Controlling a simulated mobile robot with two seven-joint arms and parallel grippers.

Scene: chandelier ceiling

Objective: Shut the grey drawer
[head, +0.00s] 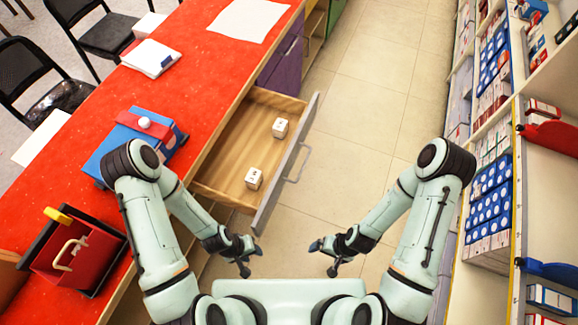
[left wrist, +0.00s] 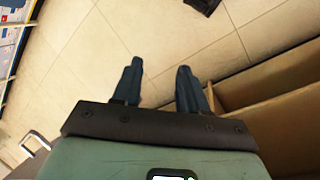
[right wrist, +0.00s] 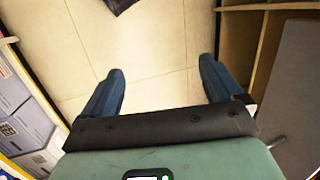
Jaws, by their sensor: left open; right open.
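The grey drawer stands pulled out from the red-topped counter in the head view. Its grey front panel (head: 287,165) carries a metal bar handle (head: 300,163), and its inside is pale wood. Two white lettered cubes lie in it, one near the far end (head: 280,128) and one nearer me (head: 254,178). My left gripper (head: 250,258) is open and empty, just below the drawer's near corner in the picture. My right gripper (head: 322,258) is open and empty over the floor, right of the drawer. Both wrist views show open fingers with nothing between them.
The red counter (head: 200,60) runs along the left, holding a blue case (head: 112,150), a red box (head: 90,262) and papers. Purple cabinet fronts (head: 285,55) lie beyond the drawer. Stocked shelves (head: 490,170) line the right. The tiled floor (head: 365,110) between is clear.

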